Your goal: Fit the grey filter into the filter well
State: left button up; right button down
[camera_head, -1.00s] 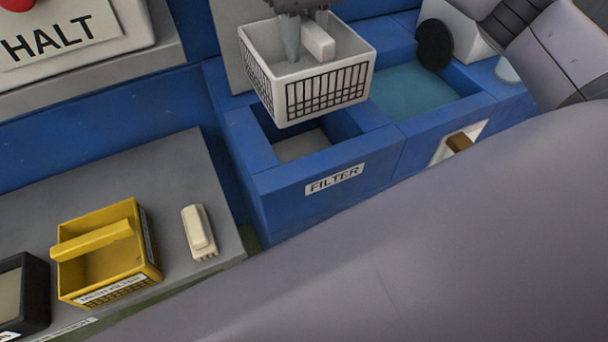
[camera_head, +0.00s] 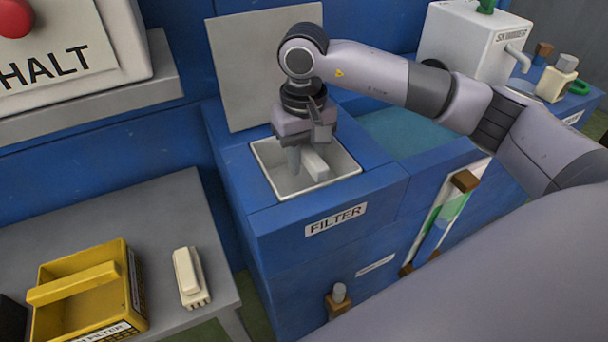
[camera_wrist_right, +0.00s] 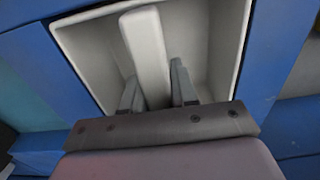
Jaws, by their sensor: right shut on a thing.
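The grey filter (camera_head: 336,163) is a pale open basket with a handle bar across it. In the head view it sits down in the filter well (camera_head: 385,182) of the blue cabinet, its rim about level with the cabinet top. My right gripper (camera_head: 304,160) reaches down into the basket and is shut on its handle (camera_wrist_right: 146,50). The right wrist view shows one finger on each side of that bar (camera_wrist_right: 158,88). The basket's meshed sides and base are hidden inside the well. My left gripper is not in view.
A raised grey lid (camera_head: 245,70) stands behind the well. A water-filled basin (camera_head: 400,130) lies right of it, with a white skimmer box (camera_head: 465,42) beyond. A yellow filter basket (camera_head: 90,290) and a cream block (camera_head: 189,275) lie on the grey bench (camera_head: 150,225) at left.

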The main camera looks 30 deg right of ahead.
aim_at(304, 187)
jog(key=shift+f, duration=2.15)
jog(key=shift+f+b, duration=0.15)
jog(key=shift+b, duration=0.2)
jog(key=c, duration=0.9)
grip_release()
notch_tip(304, 187, up, 12)
jog(key=shift+r+p, duration=0.15)
jog(key=shift+p, duration=0.6)
jog(key=shift+s, duration=0.1)
